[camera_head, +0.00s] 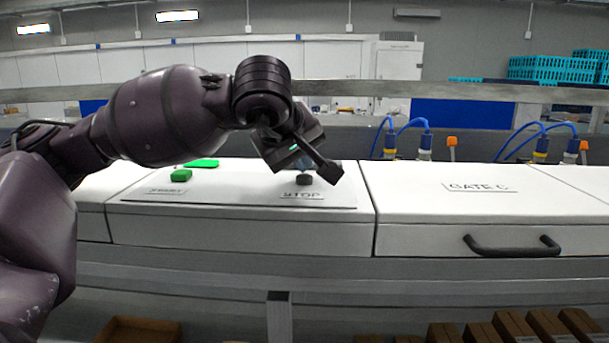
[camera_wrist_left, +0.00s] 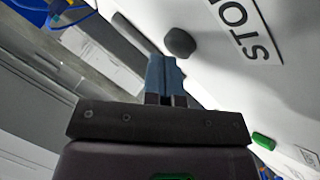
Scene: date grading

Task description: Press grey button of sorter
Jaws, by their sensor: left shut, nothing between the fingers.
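The grey button (camera_head: 304,180) is a small dark round knob on the white sorter top, just behind the STOP label (camera_head: 302,196). In the left wrist view the button (camera_wrist_left: 180,42) shows just beyond the fingertips, slightly to their right, with the STOP label (camera_wrist_left: 243,28) beside it. My left gripper (camera_head: 307,166) hangs over the button, its blue fingers partly hidden by its dark body. In the wrist view the fingers of my left gripper (camera_wrist_left: 161,60) are together and empty. I cannot tell whether they touch the button. My right gripper is not in view.
A green button (camera_head: 181,175) and a flat green piece (camera_head: 202,162) are left of STOP. The GATE C cover (camera_head: 430,195) with a black handle (camera_head: 512,246) is on the right. Blue hoses (camera_head: 412,124) rise behind it. Brown boxes (camera_head: 513,326) stand below.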

